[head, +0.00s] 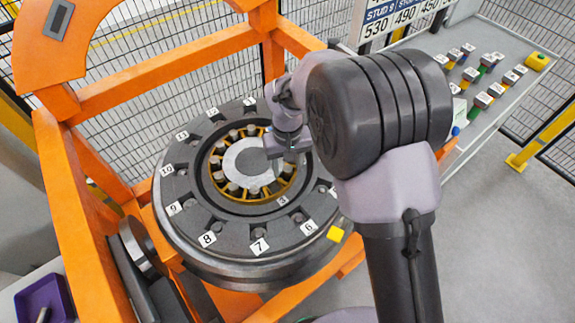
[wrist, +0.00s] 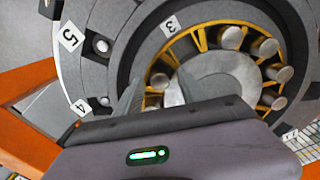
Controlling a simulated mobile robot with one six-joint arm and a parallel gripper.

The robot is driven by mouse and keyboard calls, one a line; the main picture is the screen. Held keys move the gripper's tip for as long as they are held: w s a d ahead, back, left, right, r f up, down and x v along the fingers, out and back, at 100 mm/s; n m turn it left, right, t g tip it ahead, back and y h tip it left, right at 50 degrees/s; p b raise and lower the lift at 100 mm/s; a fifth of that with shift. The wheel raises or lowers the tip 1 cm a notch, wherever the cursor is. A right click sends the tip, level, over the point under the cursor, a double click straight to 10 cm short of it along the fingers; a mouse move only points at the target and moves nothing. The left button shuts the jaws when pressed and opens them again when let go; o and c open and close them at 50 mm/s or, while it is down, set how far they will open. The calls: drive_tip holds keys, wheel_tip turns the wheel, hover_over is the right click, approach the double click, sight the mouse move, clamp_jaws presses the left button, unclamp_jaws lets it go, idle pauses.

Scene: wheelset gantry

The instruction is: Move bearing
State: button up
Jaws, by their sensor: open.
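The bearing (head: 232,187) is a yellow cage ring with several grey rollers, seated in the middle of a dark numbered wheel (head: 180,215) in the head view. It also shows in the wrist view (wrist: 201,38), partly hidden by my gripper. My gripper (head: 284,168) is over the right side of the bearing, pointing down. In the wrist view its two fingers (wrist: 160,92) are apart, with one roller (wrist: 159,80) showing between them. I cannot tell whether they touch the roller. Nothing is visibly held.
An orange frame (head: 165,70) surrounds the wheel at left and behind. A table (head: 520,75) with several coloured, labelled pieces stands at right. A purple tray (head: 45,297) is at lower left. Mesh fencing is behind.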

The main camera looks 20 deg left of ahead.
clamp_jaws()
idle(1.3)
